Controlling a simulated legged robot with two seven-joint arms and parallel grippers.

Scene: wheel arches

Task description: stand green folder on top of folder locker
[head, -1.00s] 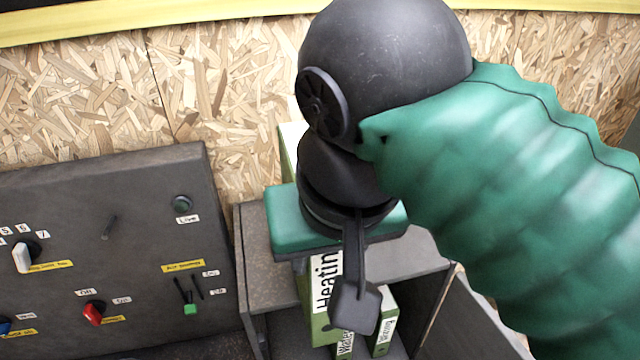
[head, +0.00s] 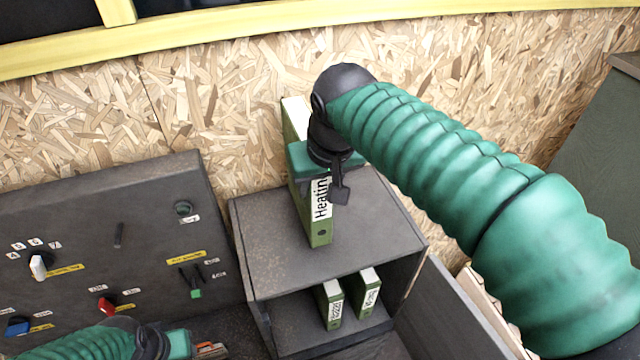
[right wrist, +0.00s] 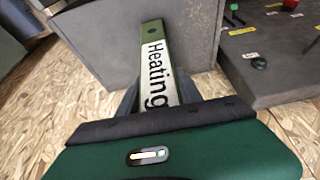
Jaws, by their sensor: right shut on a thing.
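The green folder (head: 320,230), with a white spine label reading "Heating", is upright on the grey top of the folder locker (head: 375,235). Its lower end appears to touch the top, near the left side. My right gripper (head: 330,185) is shut on the folder's upper part from above and partly hides it. In the right wrist view the folder (right wrist: 155,65) lies between the fingers of my gripper (right wrist: 157,95). My left gripper (head: 205,350) shows only partly at the bottom edge; its jaws are unclear.
Two smaller green folders, a left one (head: 332,305) and a right one (head: 368,292), stand in the locker's compartment. A dark control panel (head: 110,250) with switches stands to the left. A chipboard wall (head: 220,100) rises behind. The locker's top right is clear.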

